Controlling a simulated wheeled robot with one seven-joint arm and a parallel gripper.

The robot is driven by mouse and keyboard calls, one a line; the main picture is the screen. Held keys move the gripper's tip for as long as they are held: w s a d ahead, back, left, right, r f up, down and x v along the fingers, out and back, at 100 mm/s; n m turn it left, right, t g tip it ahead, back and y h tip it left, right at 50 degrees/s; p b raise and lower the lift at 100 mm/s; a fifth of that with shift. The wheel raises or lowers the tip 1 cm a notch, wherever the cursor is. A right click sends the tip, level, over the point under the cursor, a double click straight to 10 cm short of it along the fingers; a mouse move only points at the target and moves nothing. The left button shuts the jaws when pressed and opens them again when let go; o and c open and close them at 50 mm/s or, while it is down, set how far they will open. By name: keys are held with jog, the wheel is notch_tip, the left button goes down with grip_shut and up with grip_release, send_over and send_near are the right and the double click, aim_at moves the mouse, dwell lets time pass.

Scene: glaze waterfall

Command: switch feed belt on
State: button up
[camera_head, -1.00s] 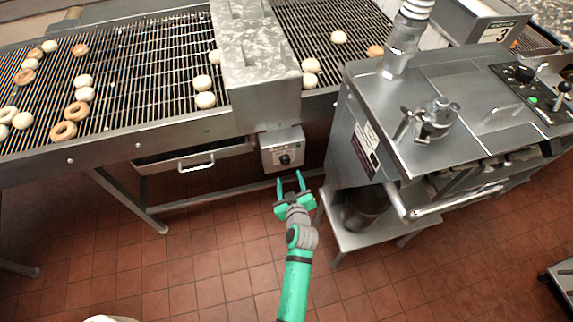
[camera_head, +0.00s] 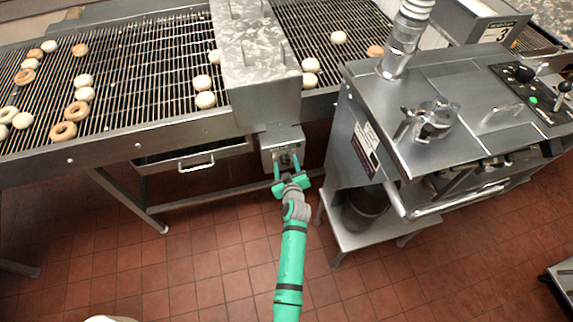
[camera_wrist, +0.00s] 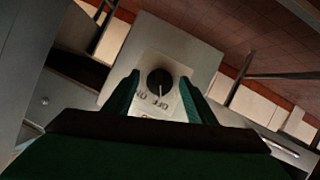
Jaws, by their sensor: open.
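The feed belt switch is a black rotary knob (camera_wrist: 160,83) on a pale grey box, with OFF and ON lettering beside it in the wrist view. The knob's white pointer line faces the lettering, nearer OFF than ON as far as I can tell. The switch box (camera_head: 270,143) hangs under the conveyor's front edge in the head view. My green gripper (camera_head: 287,165) is open in front of the box, its fingers on either side of the knob. In the wrist view the gripper (camera_wrist: 160,90) has a gap between each finger and the knob.
The wire conveyor belt (camera_head: 130,75) carries several doughnuts. A metal hood (camera_head: 255,60) spans it above the box. A steel machine (camera_head: 440,110) stands close on the right. A drawer (camera_head: 195,155) is to the left. The tiled floor (camera_head: 210,275) in front is clear.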

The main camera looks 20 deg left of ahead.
jog(key=c, duration=1)
jog(key=shift+c, duration=0.2)
